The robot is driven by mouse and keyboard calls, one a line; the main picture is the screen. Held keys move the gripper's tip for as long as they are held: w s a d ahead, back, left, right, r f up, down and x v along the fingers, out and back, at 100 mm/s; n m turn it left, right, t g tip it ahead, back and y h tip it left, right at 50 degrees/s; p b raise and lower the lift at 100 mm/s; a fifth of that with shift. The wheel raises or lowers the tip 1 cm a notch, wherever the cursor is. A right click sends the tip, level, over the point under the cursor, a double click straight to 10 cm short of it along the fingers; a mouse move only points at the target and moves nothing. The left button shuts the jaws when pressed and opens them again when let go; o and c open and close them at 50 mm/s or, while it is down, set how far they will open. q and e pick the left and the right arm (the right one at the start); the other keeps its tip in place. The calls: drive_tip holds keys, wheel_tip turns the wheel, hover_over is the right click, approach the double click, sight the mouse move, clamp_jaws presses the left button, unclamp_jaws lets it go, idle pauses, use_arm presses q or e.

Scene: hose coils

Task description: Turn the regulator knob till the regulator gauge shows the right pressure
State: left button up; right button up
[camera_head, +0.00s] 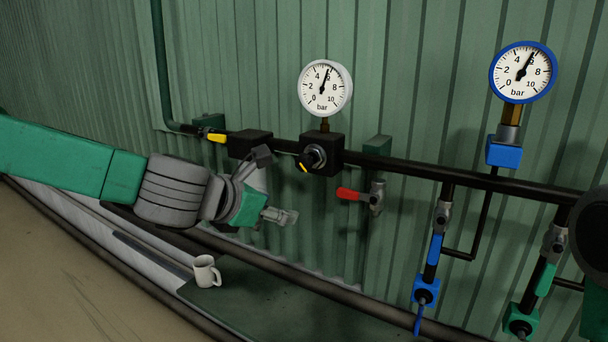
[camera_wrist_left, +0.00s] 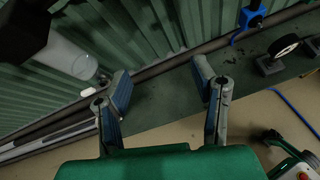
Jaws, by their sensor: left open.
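The regulator knob (camera_head: 312,158) is black with a yellow mark pointing to the lower left. It sits on the front of a black regulator body on the dark pipe. The white-rimmed regulator gauge (camera_head: 325,88) stands above it; its needle points a little right of straight up, between 4 and 6 bar. My left gripper (camera_head: 286,216) is below and left of the knob, apart from it. In the left wrist view my left gripper (camera_wrist_left: 163,84) has its fingers spread with nothing between them. The right gripper is out of view.
A blue-rimmed gauge (camera_head: 523,72) is at the upper right, its needle near 6. A red lever valve (camera_head: 348,194) is right of my gripper and a yellow lever (camera_head: 217,138) left of the regulator. A white mug (camera_head: 207,271) stands below.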

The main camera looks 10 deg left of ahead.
sight(300, 161)
use_arm(q)
wheel_tip(300, 161, up, 9)
drive_tip(key=w+a+n+t, duration=0.1)
drive_tip(key=a+n+t, duration=0.1)
drive_tip(key=n, duration=0.2)
drive_tip(key=shift+h, duration=0.3)
drive_tip(key=p+x, duration=0.1)
drive_tip(key=x, duration=1.3)
drive_tip(key=shift+a+f, duration=0.1)
drive_tip(key=c, duration=1.2)
